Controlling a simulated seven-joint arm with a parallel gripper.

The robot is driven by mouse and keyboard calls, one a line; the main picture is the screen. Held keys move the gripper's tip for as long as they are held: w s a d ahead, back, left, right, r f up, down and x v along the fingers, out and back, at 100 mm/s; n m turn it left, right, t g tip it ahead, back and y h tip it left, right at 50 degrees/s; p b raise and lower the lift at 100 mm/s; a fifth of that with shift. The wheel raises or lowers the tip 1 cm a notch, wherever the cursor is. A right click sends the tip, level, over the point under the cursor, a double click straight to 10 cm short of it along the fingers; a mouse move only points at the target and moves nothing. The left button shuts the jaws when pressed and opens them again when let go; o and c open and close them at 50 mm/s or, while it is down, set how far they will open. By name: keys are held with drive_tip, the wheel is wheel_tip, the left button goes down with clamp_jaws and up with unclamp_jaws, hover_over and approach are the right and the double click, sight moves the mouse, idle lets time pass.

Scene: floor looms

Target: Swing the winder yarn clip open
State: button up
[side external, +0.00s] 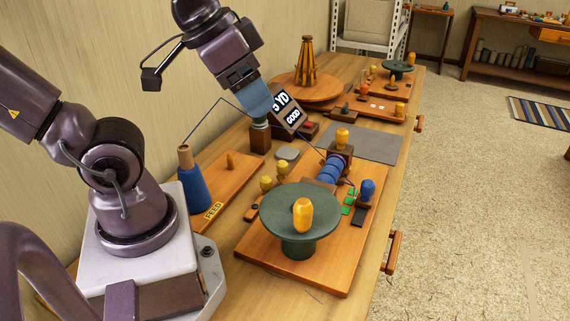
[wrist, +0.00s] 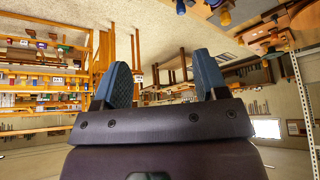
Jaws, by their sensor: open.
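The winder (side external: 330,168) stands on an orange wooden board and carries a roll of blue yarn, with a yellow-knobbed post (side external: 341,140) behind it. A blue knob (side external: 367,189) stands on a dark base to its right. I cannot tell which small part is the yarn clip, or whether it is open.
A green round crank plate (side external: 275,212) with a yellow knob stands in front of the winder. A blue yarn cone (side external: 191,186) stands on the FEED board at left, its strand rising toward my gripper. A tilted display (side external: 287,110) is close by my gripper. A grey mat (side external: 365,143) lies clear.

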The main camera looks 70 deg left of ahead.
idle(0.3)
drive_tip(key=shift+c, duration=0.7)
drive_tip(key=shift+a+f, duration=0.1)
drive_tip(key=shift+a, duration=0.1)
drive_tip(key=shift+c, duration=0.2)
drive_tip(key=n+g, duration=0.5)
drive_tip(key=g, duration=0.1)
hover_over(282, 162)
wheel_tip(282, 162, down, 18)
wheel_tip(282, 162, down, 13)
drive_tip(key=shift+w+r, duration=0.1)
drive_tip(key=shift+r, duration=0.05)
